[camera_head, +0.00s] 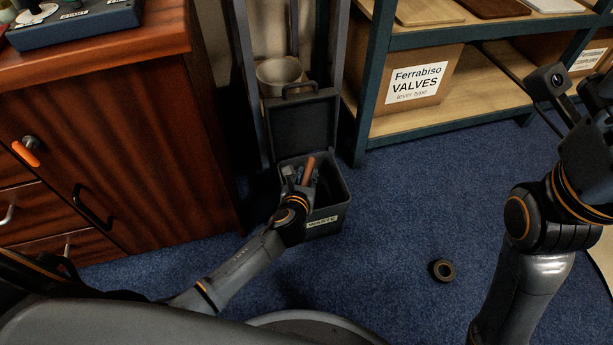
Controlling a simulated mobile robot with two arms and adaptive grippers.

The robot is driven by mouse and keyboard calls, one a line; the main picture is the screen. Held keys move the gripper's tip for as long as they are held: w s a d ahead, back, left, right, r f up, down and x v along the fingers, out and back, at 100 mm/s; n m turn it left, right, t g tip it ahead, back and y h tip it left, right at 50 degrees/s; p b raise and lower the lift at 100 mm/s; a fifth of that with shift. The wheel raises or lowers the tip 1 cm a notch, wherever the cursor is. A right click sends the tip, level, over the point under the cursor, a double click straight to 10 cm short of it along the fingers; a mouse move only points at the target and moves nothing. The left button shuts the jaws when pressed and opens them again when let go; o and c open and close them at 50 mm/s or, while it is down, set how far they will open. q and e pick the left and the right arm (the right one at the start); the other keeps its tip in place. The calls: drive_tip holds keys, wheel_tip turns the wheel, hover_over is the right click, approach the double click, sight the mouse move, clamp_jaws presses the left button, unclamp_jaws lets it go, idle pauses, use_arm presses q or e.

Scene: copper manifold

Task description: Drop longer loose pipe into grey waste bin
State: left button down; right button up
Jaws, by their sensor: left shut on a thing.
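The grey waste bin (341,190) stands on the floor with a WASTE label on its front. Its lid (304,123) is up at the back. My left gripper (304,176) is over the bin's opening, shut on a copper pipe (308,167). Only a short part of the pipe shows, tilted; its lower part is hidden by the gripper, so I cannot tell how far into the bin it reaches. My arm also hides the bin's left front. My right gripper (593,108) is at the right edge, partly cut off, away from the bin; its fingers are unclear.
A wooden cabinet (130,130) stands left of the bin. A shelf unit (362,120) with a Ferrabiso valves box (415,82) is at the back right. A beige bucket (280,75) is behind the lid. A dark ring (442,270) lies on open blue carpet.

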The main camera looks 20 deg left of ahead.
idle(0.3)
use_arm(q)
drive_tip(key=c, duration=1)
unclamp_jaws()
drive_tip(key=v, duration=1.2)
